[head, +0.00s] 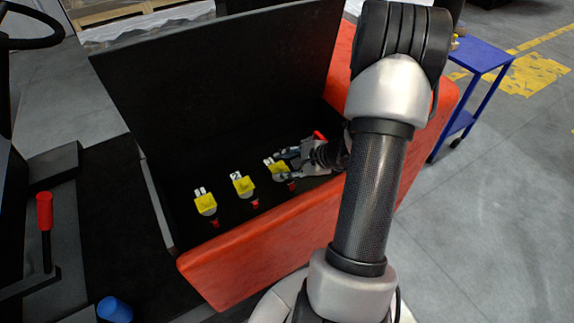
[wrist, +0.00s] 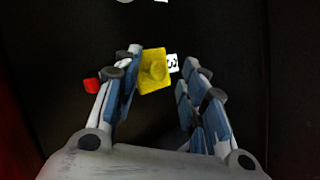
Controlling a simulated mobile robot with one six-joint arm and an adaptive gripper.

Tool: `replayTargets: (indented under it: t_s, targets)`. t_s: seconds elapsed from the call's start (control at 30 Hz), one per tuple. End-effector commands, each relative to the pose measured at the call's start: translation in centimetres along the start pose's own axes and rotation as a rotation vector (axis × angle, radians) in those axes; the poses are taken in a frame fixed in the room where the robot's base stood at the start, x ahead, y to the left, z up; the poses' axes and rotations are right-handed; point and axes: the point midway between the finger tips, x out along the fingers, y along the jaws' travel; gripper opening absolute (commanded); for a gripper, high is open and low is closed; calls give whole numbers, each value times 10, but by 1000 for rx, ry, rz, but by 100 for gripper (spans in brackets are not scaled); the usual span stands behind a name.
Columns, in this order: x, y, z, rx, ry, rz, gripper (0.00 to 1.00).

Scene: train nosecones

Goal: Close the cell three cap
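The cell three cap is a yellow piece (head: 274,168) at the right end of a row in the black open box. In the wrist view the yellow cap (wrist: 154,72) stands beside a white label marked 3 (wrist: 172,63). My gripper (head: 281,165) reaches into the box at this cap. In the wrist view my gripper (wrist: 162,60) is open, with the cap between its fingertips. The cap is close to the left finger, and a gap shows toward the right finger. I cannot tell whether the left finger touches it.
Two more yellow caps (head: 205,204) (head: 243,186) with white labels sit to the left. Small red pieces (head: 255,204) lie in front of the row. The box's black lid (head: 215,80) stands raised behind. The red front wall (head: 250,255) borders the near side.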

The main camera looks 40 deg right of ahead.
Motion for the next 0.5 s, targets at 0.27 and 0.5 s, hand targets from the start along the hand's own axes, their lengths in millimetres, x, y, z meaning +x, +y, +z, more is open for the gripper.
replayTargets:
  t_s: [0.27,0.5]
  targets:
    - [0,2,0,3,0,5,38]
    - [-26,1,-1,2,3,1,38]
